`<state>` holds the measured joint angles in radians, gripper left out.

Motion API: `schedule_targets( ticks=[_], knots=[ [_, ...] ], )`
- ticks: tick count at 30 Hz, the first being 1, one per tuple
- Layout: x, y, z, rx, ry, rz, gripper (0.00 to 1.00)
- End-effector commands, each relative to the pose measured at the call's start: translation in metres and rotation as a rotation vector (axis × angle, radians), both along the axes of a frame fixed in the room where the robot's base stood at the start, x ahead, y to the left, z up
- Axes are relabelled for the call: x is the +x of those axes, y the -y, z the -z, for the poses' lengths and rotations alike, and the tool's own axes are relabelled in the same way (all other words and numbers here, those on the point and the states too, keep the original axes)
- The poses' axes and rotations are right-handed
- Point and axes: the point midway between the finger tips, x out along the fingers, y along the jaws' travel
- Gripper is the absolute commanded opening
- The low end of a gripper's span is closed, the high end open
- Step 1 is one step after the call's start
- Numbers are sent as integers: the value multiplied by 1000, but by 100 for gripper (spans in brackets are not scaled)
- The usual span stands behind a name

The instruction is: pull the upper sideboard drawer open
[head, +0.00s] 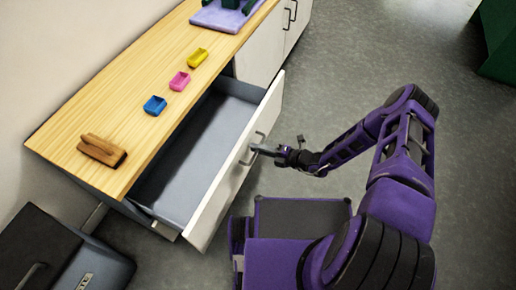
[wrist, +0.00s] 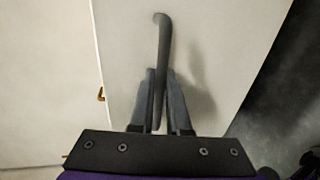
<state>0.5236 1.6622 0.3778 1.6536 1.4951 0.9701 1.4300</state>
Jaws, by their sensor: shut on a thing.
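The upper sideboard drawer (head: 198,158) stands well open in the head view, its grey inside empty where I can see it. Its white front (head: 217,200) is far out from the sideboard (head: 120,110). My gripper (head: 260,149) is shut on the drawer's dark bar handle (head: 247,156). In the wrist view the two fingers of my gripper (wrist: 159,100) close on either side of the handle (wrist: 161,40), against the pale drawer front (wrist: 225,50).
A dark box (head: 60,255) stands at the lower left. Grey floor right of the drawer is open; a green object (head: 497,40) stands far right.

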Motion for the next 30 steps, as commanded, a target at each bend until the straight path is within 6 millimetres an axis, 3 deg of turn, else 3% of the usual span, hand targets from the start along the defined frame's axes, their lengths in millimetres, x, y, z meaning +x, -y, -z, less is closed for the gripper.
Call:
schedule_targets(
  ticks=[14, 15, 16, 26, 30],
  knots=[
    [0, 0, 0, 1, -1, 0, 0],
    [0, 0, 0, 1, -1, 0, 22],
    [0, 0, 0, 1, -1, 0, 27],
    [-1, 2, -1, 0, 0, 0, 27],
    [-5, 15, -4, -1, 1, 2, 27]
  ],
)
